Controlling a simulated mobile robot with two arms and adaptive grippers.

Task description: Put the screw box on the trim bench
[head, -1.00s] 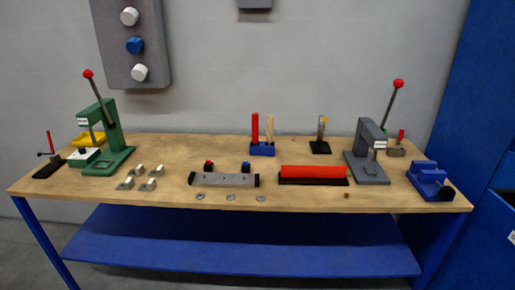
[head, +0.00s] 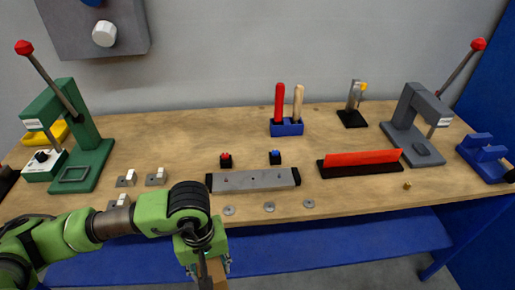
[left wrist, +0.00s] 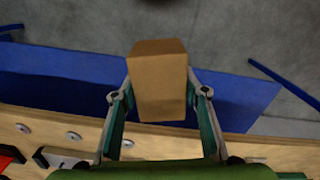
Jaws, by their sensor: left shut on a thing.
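My left gripper (left wrist: 160,95) is shut on a brown cardboard-coloured box, the screw box (left wrist: 158,80), in the left wrist view. In the head view the left gripper (head: 207,272) hangs in front of the bench's front edge, and only a small part of the box (head: 217,272) shows beside the fingers. The trim bench is the wooden-topped bench (head: 340,200) with a blue lower shelf. The box is held off the bench, apart from its top. My right gripper is not in view.
A grey bar fixture (head: 253,180), a red bar on a black base (head: 360,160) and several washers (head: 269,207) lie near the front. A green press (head: 85,150) stands left, a grey press (head: 415,125) right. Bare wood shows between the washers and the right end.

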